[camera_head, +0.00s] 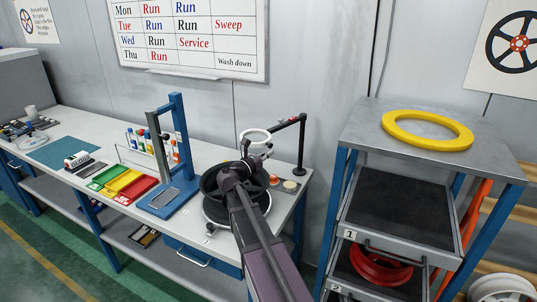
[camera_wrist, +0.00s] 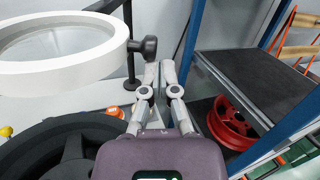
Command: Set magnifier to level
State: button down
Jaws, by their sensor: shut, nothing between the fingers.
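The magnifier (camera_head: 254,135) is a white ring with a clear lens on a jointed black arm and post (camera_head: 302,150) at the bench's right end. Its white rim (camera_wrist: 60,75) fills the upper left of the wrist view. A dark knob (camera_wrist: 150,46) sits at the rim's right edge, beside the arm joint. I cannot tell the ring's exact tilt. My gripper (camera_wrist: 161,68) is shut and empty, its fingertips close below the knob; I cannot tell whether they touch. In the head view my gripper (camera_head: 266,150) is just below the ring's right side, partly hidden by my arm.
A black wheel (camera_head: 210,184) lies under my arm. A blue press frame (camera_head: 180,130), colored trays (camera_head: 124,182) and bottles stand left. A blue-legged rack (camera_head: 350,128) at right bears a yellow ring (camera_head: 427,130), with a red wheel (camera_head: 380,268) in a drawer.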

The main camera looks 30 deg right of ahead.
jog(key=shift+a, duration=0.1)
jog(key=v, duration=0.9)
jog(key=shift+a+b, duration=0.4)
jog(key=shift+b, duration=0.05)
jog(key=shift+s+f, duration=0.15)
jog(key=s+a+f+m+g+y, duration=0.1)
jog(key=s+a+f+m+y, duration=0.2)
jog(key=s+f+m+y, duration=0.1)
jog(key=s+a+f+m+g+y, duration=0.2)
jog(key=s+f+m+y, duration=0.3)
jog(key=f+m, duration=0.3)
jog(key=s+a+f+m+g+y, duration=0.2)
jog(key=s+a+f+m+y, duration=0.2)
jog(key=s+a+f+m, duration=0.1)
jog(key=shift+s+f+m, duration=0.6)
jog(key=shift+s+f, duration=0.1)
jog(key=shift+f, duration=0.25)
jog(key=s+a+f+m+y, duration=0.1)
jog(key=s+a+m+y, duration=0.3)
jog(key=a, duration=0.3)
jog(key=shift+s+f+m+g+y, duration=0.25)
jog(key=shift+m+g+y, duration=0.15)
jog(key=shift+y, duration=0.1)
